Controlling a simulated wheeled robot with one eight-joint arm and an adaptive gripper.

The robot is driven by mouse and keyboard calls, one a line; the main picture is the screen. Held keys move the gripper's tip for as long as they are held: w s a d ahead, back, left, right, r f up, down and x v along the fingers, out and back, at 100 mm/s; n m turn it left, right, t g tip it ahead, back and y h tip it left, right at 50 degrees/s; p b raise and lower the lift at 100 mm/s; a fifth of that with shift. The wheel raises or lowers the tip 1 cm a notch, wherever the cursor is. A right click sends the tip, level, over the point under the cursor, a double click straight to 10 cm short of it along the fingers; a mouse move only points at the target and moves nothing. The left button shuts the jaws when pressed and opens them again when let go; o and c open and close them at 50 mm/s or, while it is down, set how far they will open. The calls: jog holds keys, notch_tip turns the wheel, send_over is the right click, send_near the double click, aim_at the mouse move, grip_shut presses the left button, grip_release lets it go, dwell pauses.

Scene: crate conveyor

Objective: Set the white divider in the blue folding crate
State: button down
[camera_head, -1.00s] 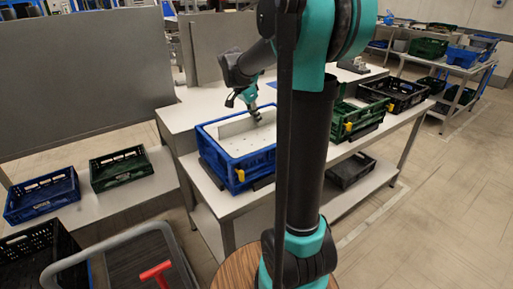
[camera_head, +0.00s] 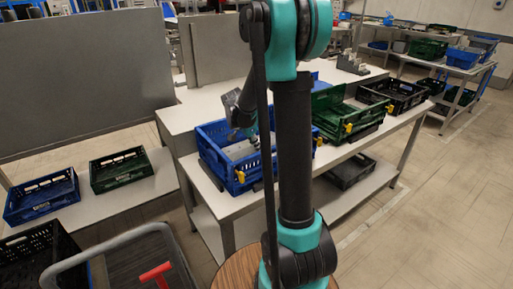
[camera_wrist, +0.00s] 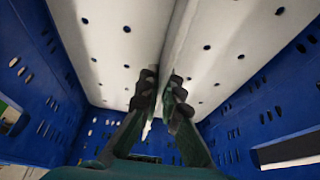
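The white divider (camera_wrist: 110,40) is a perforated white panel with an upright rib along its middle. It fills much of the wrist view. My gripper (camera_wrist: 160,84) is shut on that rib, one dark fingertip on each side. The blue folding crate (camera_wrist: 38,115) surrounds the panel in the wrist view. In the head view the blue crate (camera_head: 226,173) stands on the near table, and the divider (camera_head: 240,151) shows low inside its walls. My gripper (camera_head: 251,133) reaches down into the crate there, partly hidden by my arm. I cannot tell whether the panel touches the crate floor.
A green crate (camera_head: 345,128) and a black crate (camera_head: 400,90) stand farther right on the table (camera_head: 232,206). More crates, one blue (camera_head: 42,198) and one green (camera_head: 121,171), sit on the low shelf at left. A cart handle (camera_head: 110,245) is at lower left.

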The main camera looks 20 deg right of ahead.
jog(key=c, duration=2.2)
grip_release()
jog(key=shift+f, duration=0.1)
jog(key=o, duration=0.5)
jog(key=v, duration=1.2)
jog(key=shift+s+a, duration=0.1)
